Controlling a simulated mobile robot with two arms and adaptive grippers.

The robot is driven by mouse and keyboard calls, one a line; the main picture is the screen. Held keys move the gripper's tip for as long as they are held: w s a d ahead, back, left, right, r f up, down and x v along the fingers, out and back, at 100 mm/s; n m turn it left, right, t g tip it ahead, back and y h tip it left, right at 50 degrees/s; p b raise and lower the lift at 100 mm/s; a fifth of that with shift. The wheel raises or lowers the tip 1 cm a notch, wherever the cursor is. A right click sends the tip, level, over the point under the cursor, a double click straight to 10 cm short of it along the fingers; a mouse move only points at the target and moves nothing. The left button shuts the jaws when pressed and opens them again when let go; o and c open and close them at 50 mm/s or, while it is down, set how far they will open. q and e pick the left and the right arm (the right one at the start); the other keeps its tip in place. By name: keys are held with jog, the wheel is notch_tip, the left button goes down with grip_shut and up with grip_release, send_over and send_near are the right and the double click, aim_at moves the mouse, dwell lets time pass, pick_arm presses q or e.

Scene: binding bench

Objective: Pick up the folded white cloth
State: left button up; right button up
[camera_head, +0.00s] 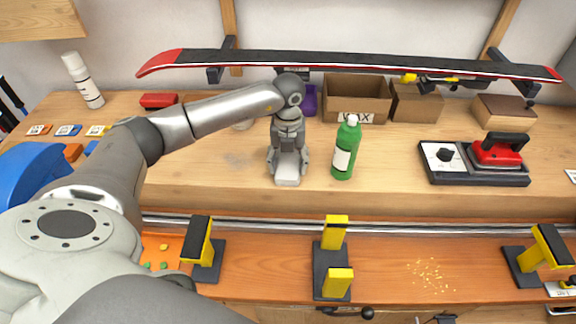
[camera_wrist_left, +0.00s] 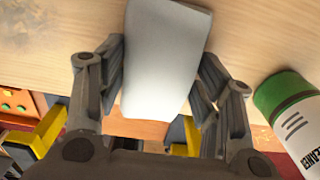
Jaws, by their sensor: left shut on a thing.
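The folded white cloth (camera_head: 288,170) is a pale, flat block on the wooden bench, near its front edge. My left gripper (camera_head: 287,165) reaches down over it with its fingers on both sides. In the left wrist view the cloth (camera_wrist_left: 165,60) fills the space between the fingers of my left gripper (camera_wrist_left: 162,95), which is shut on it. Whether the cloth touches the bench or is slightly raised I cannot tell. My right gripper is in neither view.
A green cleaner bottle (camera_head: 345,148) stands just right of the gripper; it also shows in the left wrist view (camera_wrist_left: 283,95). A cardboard wax box (camera_head: 355,98) and a red iron on its base (camera_head: 474,178) are farther right. Yellow-topped vises (camera_head: 333,258) stand in front. A ski (camera_head: 345,62) hangs behind.

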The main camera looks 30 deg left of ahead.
pick_arm(q)
jog(key=shift+r, duration=0.1)
jog(key=shift+w+r, duration=0.1)
jog(key=shift+r, duration=0.5)
jog(key=s+r+b, duration=0.1)
jog(key=r, duration=0.1)
jog(key=s+d+r+b, duration=0.1)
jog(key=s+r, duration=0.1)
jog(key=s+r+b, duration=0.1)
jog(key=r, duration=0.2)
jog(key=shift+s+d+r, duration=0.1)
jog(key=shift+s+d, duration=0.05)
jog(key=shift+s, duration=0.25)
jog(key=s+d+r+b, duration=0.2)
jog(key=s+r, duration=0.2)
jog(key=s, duration=0.4)
jog(key=shift+s+d+r, duration=0.2)
jog(key=shift+s+d, duration=0.15)
jog(key=shift+s, duration=0.05)
